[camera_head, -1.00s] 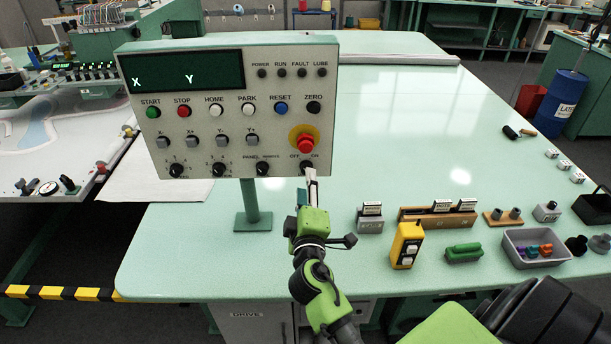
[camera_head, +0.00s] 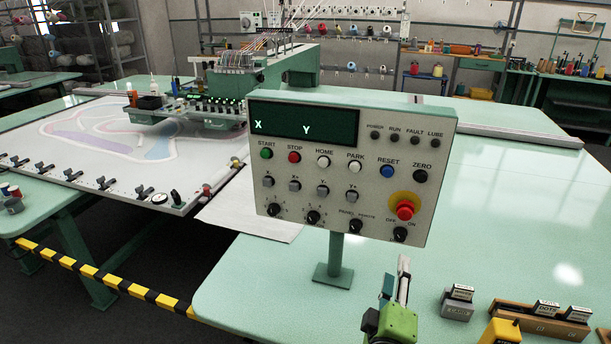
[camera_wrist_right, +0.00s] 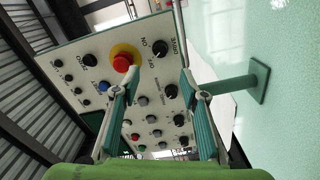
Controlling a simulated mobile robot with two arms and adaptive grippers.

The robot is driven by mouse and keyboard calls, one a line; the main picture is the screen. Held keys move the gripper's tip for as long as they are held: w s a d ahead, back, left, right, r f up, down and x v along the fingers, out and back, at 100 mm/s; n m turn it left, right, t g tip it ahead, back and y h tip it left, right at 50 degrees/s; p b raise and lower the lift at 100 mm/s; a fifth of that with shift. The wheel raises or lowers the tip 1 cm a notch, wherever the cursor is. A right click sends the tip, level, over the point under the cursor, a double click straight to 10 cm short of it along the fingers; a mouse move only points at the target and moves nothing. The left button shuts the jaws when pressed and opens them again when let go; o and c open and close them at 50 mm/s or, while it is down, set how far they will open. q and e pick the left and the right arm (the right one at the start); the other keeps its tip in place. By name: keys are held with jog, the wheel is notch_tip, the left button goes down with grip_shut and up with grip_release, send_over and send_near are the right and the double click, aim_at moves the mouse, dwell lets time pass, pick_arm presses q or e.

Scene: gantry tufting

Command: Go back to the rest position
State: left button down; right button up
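My right gripper (camera_head: 396,277) is in the head view, below the lower right corner of the grey control panel (camera_head: 285,228), holding nothing. In the right wrist view its two fingers (camera_wrist_right: 157,88) stand apart, with the panel seen between and beyond them. The OFF/ON knob (camera_head: 400,234) is at the panel's lower right, under the red emergency button (camera_head: 405,210). The dark display (camera_head: 304,125) shows X and Y with no digits visible. My left gripper is in neither view.
The panel stands on a green post (camera_head: 334,262) on the pale green table (camera_head: 260,290). A yellow pendant (camera_head: 500,332) and stamp-like blocks (camera_head: 458,302) stand at the lower right. The tufting frame (camera_head: 90,150) with its machine head lies left. A yellow-black striped edge (camera_head: 105,278) runs low at left.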

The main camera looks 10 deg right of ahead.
jog(key=s+f+m+g+y, duration=0.3)
jog(key=s+f+m+g, duration=0.3)
jog(key=s+f, duration=0.5)
jog(key=s+a+f+g+y, duration=0.3)
jog(key=s+a, duration=0.2)
jog(key=s, duration=0.1)
jog(key=s+a+f+g+y, duration=0.3)
jog(key=s+a+y, duration=0.1)
jog(key=s+a, duration=0.25)
notch_tip(320, 180, down, 29)
jog(key=s+g+b, duration=0.1)
jog(key=s+b, duration=0.1)
jog(key=s+d+f, duration=0.2)
jog(key=s+f, duration=0.6)
jog(key=s+d+f+g, duration=0.1)
jog(key=s+f, duration=0.7)
jog(key=s, duration=0.1)
jog(key=shift+d+f+n+b, duration=0.3)
jog(key=shift+d+f+b, duration=0.05)
jog(key=shift+f+b, duration=0.1)
